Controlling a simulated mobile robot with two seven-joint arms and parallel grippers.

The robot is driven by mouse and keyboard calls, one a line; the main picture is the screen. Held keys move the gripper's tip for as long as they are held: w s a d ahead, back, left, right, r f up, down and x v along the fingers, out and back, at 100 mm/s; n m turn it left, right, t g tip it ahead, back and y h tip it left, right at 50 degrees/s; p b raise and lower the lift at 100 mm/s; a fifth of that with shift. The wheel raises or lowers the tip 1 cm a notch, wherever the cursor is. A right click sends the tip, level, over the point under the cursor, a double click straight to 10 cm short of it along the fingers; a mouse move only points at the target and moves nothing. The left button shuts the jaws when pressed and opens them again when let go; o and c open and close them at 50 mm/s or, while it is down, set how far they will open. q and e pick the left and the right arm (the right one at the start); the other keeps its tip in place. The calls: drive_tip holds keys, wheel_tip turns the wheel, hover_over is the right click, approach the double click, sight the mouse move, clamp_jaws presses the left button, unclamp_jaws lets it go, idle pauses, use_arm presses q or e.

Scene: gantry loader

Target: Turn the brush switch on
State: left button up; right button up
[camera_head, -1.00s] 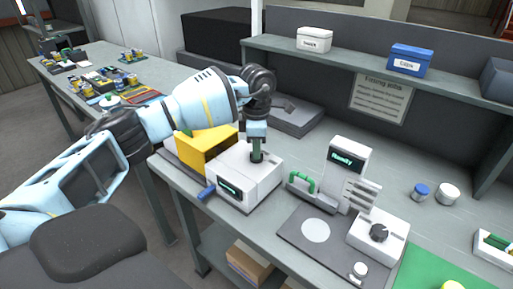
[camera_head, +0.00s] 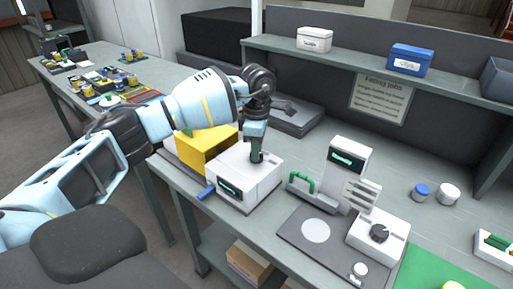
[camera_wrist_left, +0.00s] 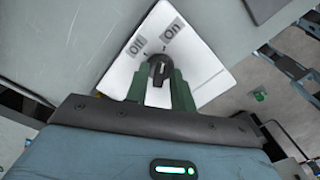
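The brush switch is a black knob (camera_wrist_left: 159,70) on a white panel (camera_wrist_left: 200,72) labelled Off and On in the left wrist view. Its pointer lies near the two marks; I cannot tell which one it meets. My left gripper (camera_wrist_left: 160,78) has its green fingers on both sides of the knob and appears shut on it. In the head view the left gripper (camera_head: 257,156) points down onto the top of a white box (camera_head: 264,182) with a green-lit display; the knob is hidden there by the fingers. My right gripper is not in view.
A yellow box (camera_head: 205,148) stands just left of the white box, and a blue handle (camera_head: 206,194) sticks out in front. To the right are a machine with a display (camera_head: 348,157) and a dial unit (camera_head: 378,237). A shelf (camera_head: 380,71) runs along the back.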

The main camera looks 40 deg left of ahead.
use_arm(q)
drive_tip(key=shift+o, duration=0.7)
drive_tip(key=shift+r, duration=3.9)
